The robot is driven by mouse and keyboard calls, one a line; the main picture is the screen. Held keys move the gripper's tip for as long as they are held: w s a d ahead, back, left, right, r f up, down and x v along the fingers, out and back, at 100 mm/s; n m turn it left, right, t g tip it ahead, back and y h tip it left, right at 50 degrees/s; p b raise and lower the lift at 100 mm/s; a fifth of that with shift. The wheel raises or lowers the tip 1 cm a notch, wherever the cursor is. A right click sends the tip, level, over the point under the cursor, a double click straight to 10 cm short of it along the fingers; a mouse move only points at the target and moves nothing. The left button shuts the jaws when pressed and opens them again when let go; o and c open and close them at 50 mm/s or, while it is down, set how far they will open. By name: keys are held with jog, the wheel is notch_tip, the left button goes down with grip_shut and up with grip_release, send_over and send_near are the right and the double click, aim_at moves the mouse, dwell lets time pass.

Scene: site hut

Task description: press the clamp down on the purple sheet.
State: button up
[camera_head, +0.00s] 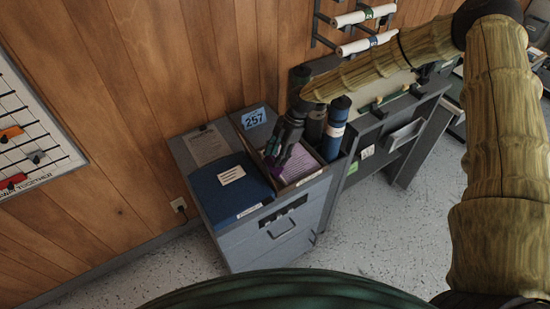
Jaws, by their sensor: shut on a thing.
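The lilac-purple sheet (301,160) lies in an open box file (312,178) on top of a grey cabinet. My gripper (272,160) points down at the left side of this box, beside the sheet. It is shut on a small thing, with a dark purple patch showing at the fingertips. The thing is too small and too covered by the fingers to make out. I cannot tell the clamp apart from my gripper here, nor whether it touches the sheet.
A blue box file (232,190) lies left of the open one, with a clipboard (208,147) behind it. A blue label reading 257 (254,118) stands at the back. A dark blue roll (335,130) stands upright close on the right. A grey desk (395,135) is further right.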

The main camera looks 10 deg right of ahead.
jog(key=shift+w+d+f+g+y+b, duration=0.15)
jog(key=shift+d+f+y+b, duration=0.3)
jog(key=shift+b, duration=0.5)
jog(key=shift+s+d+f+g+y+b, duration=0.1)
jog(key=shift+d+f+g+y+b, duration=0.15)
jog(key=shift+f+y+b, duration=0.5)
jog(key=shift+w+r+b, duration=0.1)
jog(key=shift+r+b, duration=0.15)
jog(key=shift+b, duration=0.3)
jog(key=shift+r, duration=0.1)
jog(key=o, duration=1)
jog(key=shift+c, duration=0.2)
jog(key=shift+r, duration=0.1)
